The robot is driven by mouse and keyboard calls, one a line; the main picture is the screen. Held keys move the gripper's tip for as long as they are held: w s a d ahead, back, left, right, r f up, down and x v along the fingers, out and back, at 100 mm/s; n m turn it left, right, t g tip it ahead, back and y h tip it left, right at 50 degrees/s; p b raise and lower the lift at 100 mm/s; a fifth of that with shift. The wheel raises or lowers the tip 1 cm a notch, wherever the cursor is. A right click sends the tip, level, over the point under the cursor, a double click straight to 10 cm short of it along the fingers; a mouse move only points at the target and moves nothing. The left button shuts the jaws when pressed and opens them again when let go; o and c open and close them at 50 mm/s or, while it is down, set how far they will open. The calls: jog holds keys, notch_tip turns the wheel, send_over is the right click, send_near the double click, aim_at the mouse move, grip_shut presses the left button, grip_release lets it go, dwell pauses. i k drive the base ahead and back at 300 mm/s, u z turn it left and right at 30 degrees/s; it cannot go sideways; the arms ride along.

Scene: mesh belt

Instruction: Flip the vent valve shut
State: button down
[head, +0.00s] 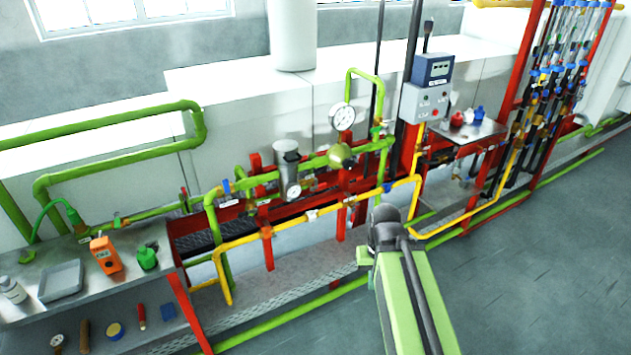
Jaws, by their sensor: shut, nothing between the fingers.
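Several small valves sit on the pipework, and I cannot tell which is the vent valve. One with a blue handle (226,186) stands on the green line at left of centre. A small red-handled valve (184,196) is further left. Another blue handle (388,187) is on the yellow pipe, just above my arm's end. My gripper (384,222) is at the dark end of my green arm, in front of the yellow pipe. It looks shut and empty; the fingertips are not clearly visible.
A pressure gauge (342,117) and a grey control box (428,92) rise behind the pipes. A steel bench (30,312) at left holds an orange meter (105,254), a tray and bottles. A red rack of hoses stands at right. The floor at lower right (540,270) is clear.

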aim_at(322, 184)
jog(key=u, duration=1.15)
jog(key=i, duration=0.8)
jog(key=z, duration=0.15)
